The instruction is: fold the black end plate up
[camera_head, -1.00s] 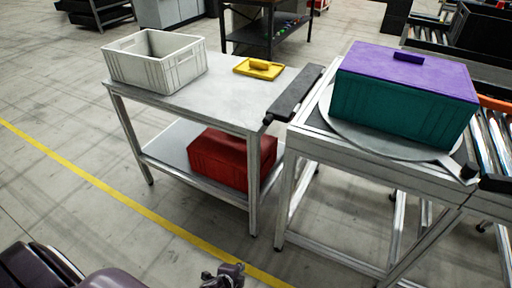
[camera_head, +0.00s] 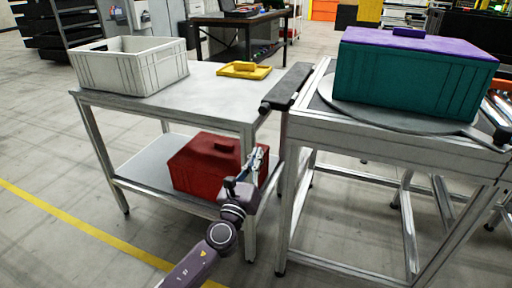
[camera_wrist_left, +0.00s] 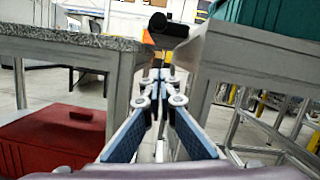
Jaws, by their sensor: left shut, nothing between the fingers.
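The black end plate (camera_head: 288,86) lies flat at the left end of the turntable frame (camera_head: 400,136), sticking out toward the grey table. In the left wrist view its dark end (camera_wrist_left: 168,32) shows above and beyond my fingers. My left gripper (camera_head: 261,153) is shut and empty, pointing upward below the plate's near end. In the head view it appears in front of the red box. In the left wrist view its blue-padded fingers (camera_wrist_left: 160,76) meet at the tips, apart from the plate. My right gripper is not in view.
A grey table (camera_head: 205,98) stands left, with a white crate (camera_head: 130,68) and a yellow tray (camera_head: 235,72) on top. A red box (camera_head: 200,165) sits on its lower shelf. A teal box with purple lid (camera_head: 410,80) rests on the round turntable (camera_head: 362,112).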

